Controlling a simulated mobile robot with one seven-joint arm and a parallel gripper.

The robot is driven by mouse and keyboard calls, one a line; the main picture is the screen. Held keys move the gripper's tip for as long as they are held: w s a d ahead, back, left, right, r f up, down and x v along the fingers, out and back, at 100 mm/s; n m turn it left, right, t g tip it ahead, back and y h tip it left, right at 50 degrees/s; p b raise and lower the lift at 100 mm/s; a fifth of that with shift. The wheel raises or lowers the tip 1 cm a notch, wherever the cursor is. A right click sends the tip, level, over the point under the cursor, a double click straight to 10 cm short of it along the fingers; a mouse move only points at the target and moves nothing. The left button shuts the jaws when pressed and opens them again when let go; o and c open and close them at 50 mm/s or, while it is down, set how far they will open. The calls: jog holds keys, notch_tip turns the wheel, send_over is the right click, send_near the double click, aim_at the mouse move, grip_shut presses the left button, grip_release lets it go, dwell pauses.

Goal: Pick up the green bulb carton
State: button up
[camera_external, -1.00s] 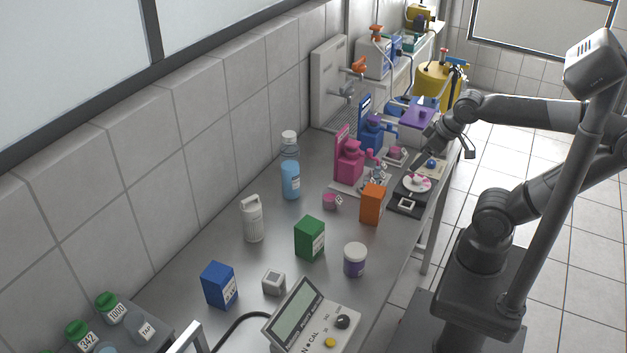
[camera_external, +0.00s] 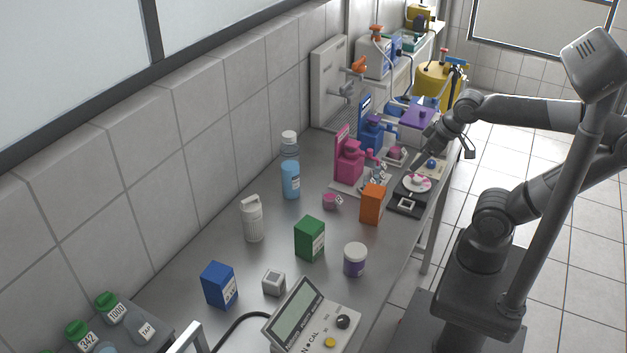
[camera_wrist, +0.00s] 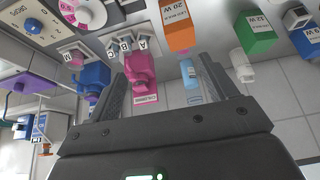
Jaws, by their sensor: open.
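The green bulb carton (camera_external: 310,238) stands upright on the metal bench, between the orange carton (camera_external: 373,203) and the blue carton (camera_external: 219,285). In the wrist view the green carton (camera_wrist: 254,34) is at the upper right, beyond the right finger. My gripper (camera_wrist: 160,68) is open, with nothing between its fingers. In the external view my gripper end is at the far right part of the bench, well away from the green carton, and its fingers are too small to make out clearly.
A white jar with a purple band (camera_external: 354,260) and a white ribbed bottle (camera_external: 252,219) stand near the green carton. A blue-liquid bottle (camera_external: 290,168) is by the wall. Pink (camera_external: 350,160) and blue devices stand behind the orange carton. Bare bench surrounds the green carton.

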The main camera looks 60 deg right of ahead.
jog(key=shift+o, duration=0.4)
jog(key=n+t+h, duration=0.2)
jog(key=n+t, duration=0.6)
jog(key=n, duration=2.7)
send_near(319, 229)
jog(key=shift+w+d, duration=0.3)
jog(key=shift+w, duration=0.3)
jog(key=x, duration=0.4)
jog(key=shift+w+a+f, duration=0.15)
jog(key=shift+w, duration=0.15)
jog(key=shift+x, duration=3)
jog(key=shift+a+f, duration=0.15)
